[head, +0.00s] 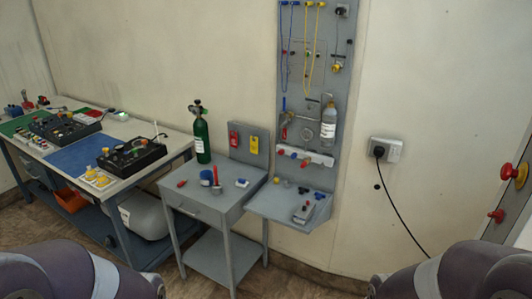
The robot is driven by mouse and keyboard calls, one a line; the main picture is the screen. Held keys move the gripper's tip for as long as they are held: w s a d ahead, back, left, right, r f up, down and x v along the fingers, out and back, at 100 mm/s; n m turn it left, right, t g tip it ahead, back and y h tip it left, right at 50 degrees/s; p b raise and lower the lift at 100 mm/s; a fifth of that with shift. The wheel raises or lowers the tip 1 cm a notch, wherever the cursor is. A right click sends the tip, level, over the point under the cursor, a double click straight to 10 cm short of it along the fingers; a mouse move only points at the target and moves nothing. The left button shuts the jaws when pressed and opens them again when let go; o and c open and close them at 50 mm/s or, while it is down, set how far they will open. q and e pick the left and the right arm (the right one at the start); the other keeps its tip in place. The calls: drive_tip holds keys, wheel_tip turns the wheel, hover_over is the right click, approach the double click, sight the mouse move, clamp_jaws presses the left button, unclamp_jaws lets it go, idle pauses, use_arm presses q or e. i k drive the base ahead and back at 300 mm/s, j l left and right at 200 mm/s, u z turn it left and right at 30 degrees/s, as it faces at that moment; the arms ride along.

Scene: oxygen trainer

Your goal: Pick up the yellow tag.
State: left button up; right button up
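The yellow tag (254,144) hangs upright on the grey back panel (241,157) of the small grey side table, just right of a red tag (234,136). Nothing covers it. Parts of my two arms show at the lower left and lower right corners, well apart from the tag. Neither of my grippers is in the picture.
The grey side table (214,203) holds a green cylinder (202,141) and small parts. A grey tool panel with a shelf (283,212) stands to its right, close by. A long workbench (52,163) stands left. A wall socket (386,149) has a hanging black cable.

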sight(254, 145)
drive_tip(key=i+z, duration=0.2)
drive_tip(key=i, duration=0.4)
drive_tip(key=i+j+z, duration=0.2)
drive_tip(key=i, duration=0.45)
drive_tip(key=i+z, duration=0.2)
drive_tip(key=i, duration=0.4)
drive_tip(key=i+j+z, duration=0.25)
drive_tip(key=i, duration=0.4)
